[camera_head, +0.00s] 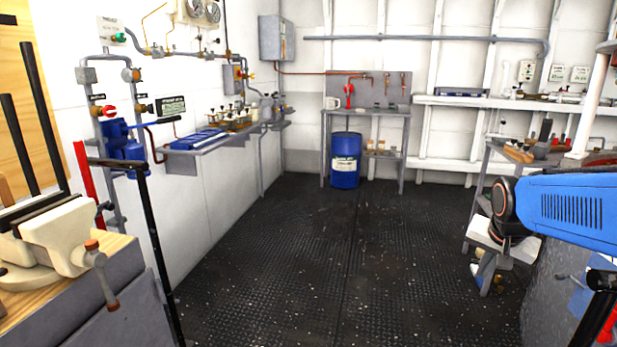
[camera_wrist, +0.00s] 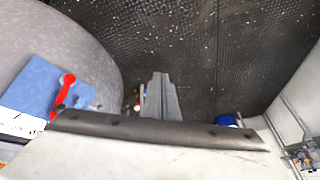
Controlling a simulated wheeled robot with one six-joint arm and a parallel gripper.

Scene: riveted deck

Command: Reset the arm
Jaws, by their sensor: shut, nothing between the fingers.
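In the wrist view my gripper (camera_wrist: 161,88) shows as two grey fingers pressed together, with nothing between them. They reach out past a dark bar and point over the dark deck. They touch nothing that I can make out. In the camera_head view a blue arm section with a dark round joint (camera_head: 507,207), which appears to be mine, comes in from the right edge. The gripper itself cannot be made out in that view.
A blue drum (camera_head: 345,160) stands under the back bench. A wood-topped bench with a cream vise (camera_head: 62,235) is at left. A shelf with blue items (camera_head: 197,140) runs along the left wall. A cluttered bench is at right. The middle deck (camera_head: 330,250) is clear.

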